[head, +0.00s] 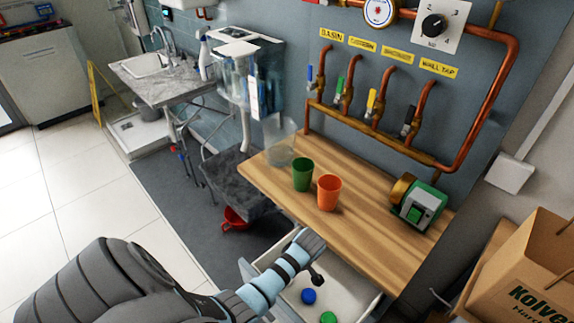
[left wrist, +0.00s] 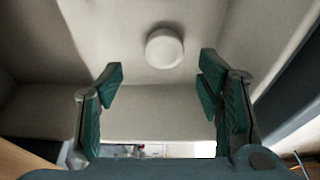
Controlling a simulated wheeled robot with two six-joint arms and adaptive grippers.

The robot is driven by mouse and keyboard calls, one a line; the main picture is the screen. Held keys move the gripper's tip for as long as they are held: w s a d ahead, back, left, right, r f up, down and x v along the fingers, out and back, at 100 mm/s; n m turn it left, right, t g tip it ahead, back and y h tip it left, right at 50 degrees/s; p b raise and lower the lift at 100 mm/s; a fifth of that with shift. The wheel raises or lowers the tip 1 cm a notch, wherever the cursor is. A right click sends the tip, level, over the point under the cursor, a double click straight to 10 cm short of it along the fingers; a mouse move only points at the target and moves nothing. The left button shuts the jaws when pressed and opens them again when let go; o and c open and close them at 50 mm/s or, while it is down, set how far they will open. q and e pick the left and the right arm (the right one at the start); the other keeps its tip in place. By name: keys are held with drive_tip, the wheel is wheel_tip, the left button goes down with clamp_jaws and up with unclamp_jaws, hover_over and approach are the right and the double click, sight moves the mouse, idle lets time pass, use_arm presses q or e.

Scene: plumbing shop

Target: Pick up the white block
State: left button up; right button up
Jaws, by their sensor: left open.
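The white block (left wrist: 165,48) is a short, round piece lying on the pale floor of the open drawer (left wrist: 150,108) in the left wrist view. It sits ahead of the fingertips, roughly midway between them and not touched by them. My left gripper (left wrist: 162,82) is open and empty, with its green-padded fingers apart. In the head view my left gripper (head: 314,262) is at the drawer (head: 258,268), just below the bench edge. The white block cannot be made out in the head view. My right gripper is not in view.
A blue piece (head: 308,296) and a green piece (head: 328,318) lie in the drawer. Above it, the wooden bench (head: 375,256) carries a green cup (head: 302,174), an orange cup (head: 329,192), a clear container (head: 280,150) and a green pump (head: 420,205). A cardboard bag (head: 520,270) stands right.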

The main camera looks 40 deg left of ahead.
use_arm(q)
drive_tip(key=x, duration=0.1)
drive_tip(key=b+x, duration=0.1)
drive_tip(key=x, duration=0.2)
drive_tip(key=shift+s+d+f, duration=0.15)
drive_tip(key=shift+s+d, duration=0.05)
drive_tip(key=shift+d, duration=0.05)
drive_tip(key=shift+s, duration=0.1)
drive_tip(key=c, duration=1.2)
drive_tip(key=shift+r, duration=0.2)
